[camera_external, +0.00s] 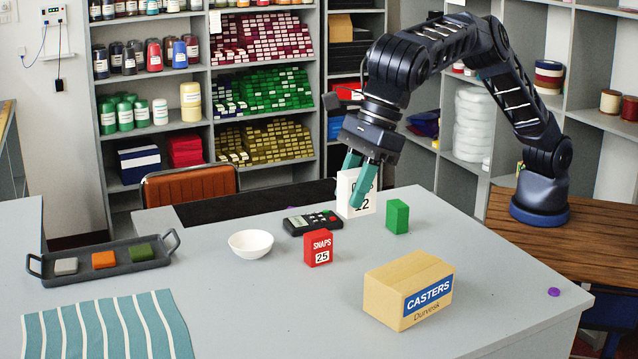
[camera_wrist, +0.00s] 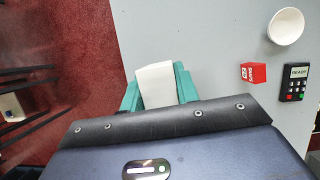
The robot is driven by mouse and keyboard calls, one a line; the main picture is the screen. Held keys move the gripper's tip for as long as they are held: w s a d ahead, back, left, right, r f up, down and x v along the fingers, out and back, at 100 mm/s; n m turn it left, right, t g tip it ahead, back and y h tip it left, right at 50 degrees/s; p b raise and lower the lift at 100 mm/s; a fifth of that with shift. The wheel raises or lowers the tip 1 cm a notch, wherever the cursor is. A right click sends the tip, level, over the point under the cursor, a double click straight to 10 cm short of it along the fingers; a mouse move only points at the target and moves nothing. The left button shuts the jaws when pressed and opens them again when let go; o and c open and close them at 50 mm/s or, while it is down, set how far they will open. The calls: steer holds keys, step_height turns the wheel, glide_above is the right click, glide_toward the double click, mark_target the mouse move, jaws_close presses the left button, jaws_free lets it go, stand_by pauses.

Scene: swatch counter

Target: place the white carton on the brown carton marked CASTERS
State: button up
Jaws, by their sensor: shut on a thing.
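The white carton (camera_external: 345,192) with black print is held upright between the teal fingers of my gripper (camera_external: 357,186), near the table's back edge. It also shows between both fingers in the wrist view (camera_wrist: 156,84). One finger covers part of its printed face. I cannot tell whether its bottom touches the table. The brown carton marked CASTERS (camera_external: 388,296) stands on the table in front and to the right, with a blue label and a clear, closed top. It is not seen in the wrist view.
A green block (camera_external: 397,217), a red SNAPS box (camera_external: 318,247), a dark keypad device (camera_external: 311,222) and a white bowl (camera_external: 250,243) stand near the held carton. A dark tray (camera_external: 128,247) with blocks and a striped cloth (camera_external: 108,328) lie left. The front middle is clear.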

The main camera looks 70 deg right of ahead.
step_height(320, 180, up, 4)
steer(key=r, duration=0.1)
glide_above(385, 277)
steer(key=s, duration=0.1)
steer(key=d, duration=0.1)
steer(key=shift+m, duration=0.3)
steer(key=f, duration=2)
steer(key=shift+s+d+f, duration=0.1)
steer(key=shift+s+d, duration=0.05)
steer(key=shift+s, duration=0.1)
steer(key=shift+f, duration=0.1)
steer(key=o, duration=1)
steer(key=v, duration=1.2)
steer(key=shift+s, duration=0.1)
